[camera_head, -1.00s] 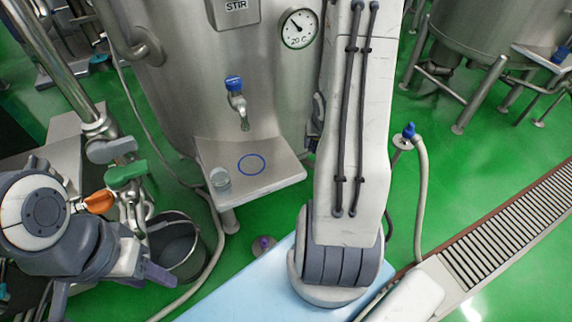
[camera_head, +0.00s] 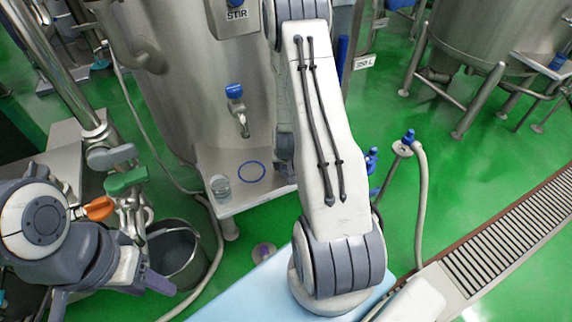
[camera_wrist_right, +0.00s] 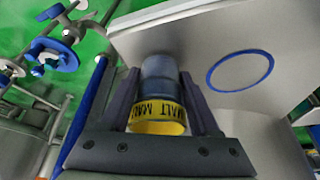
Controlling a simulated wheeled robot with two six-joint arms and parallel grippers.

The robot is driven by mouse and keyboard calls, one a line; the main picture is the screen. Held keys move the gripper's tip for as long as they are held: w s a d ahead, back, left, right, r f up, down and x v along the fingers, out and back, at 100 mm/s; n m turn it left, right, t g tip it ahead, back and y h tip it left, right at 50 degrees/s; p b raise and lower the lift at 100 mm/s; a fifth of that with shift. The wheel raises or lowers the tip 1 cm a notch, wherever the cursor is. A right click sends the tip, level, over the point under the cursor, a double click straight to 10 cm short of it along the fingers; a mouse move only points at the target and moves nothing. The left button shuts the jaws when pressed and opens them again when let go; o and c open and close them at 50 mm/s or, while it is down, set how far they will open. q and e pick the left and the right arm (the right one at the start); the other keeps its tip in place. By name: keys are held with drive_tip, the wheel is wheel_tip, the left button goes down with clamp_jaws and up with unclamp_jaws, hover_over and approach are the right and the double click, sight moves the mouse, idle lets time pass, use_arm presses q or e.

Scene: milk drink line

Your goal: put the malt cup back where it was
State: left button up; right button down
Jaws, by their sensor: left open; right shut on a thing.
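The malt cup (camera_wrist_right: 160,100) is in the right wrist view, a bluish-grey cup with a yellow band lettered MALT. My right gripper (camera_wrist_right: 158,84) is shut on it, one finger on each side. In the head view my right arm hides that gripper and the cup. A grey steel surface with a blue ring (camera_wrist_right: 240,71) lies beyond and right of the cup; I cannot tell whether the cup touches it. My left gripper (camera_head: 110,296) is open and empty at the lower left of the head view, beside a bucket.

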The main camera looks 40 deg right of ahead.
drive_tip(key=shift+c, duration=0.6)
unclamp_jaws()
drive_tip(key=shift+f, duration=0.1)
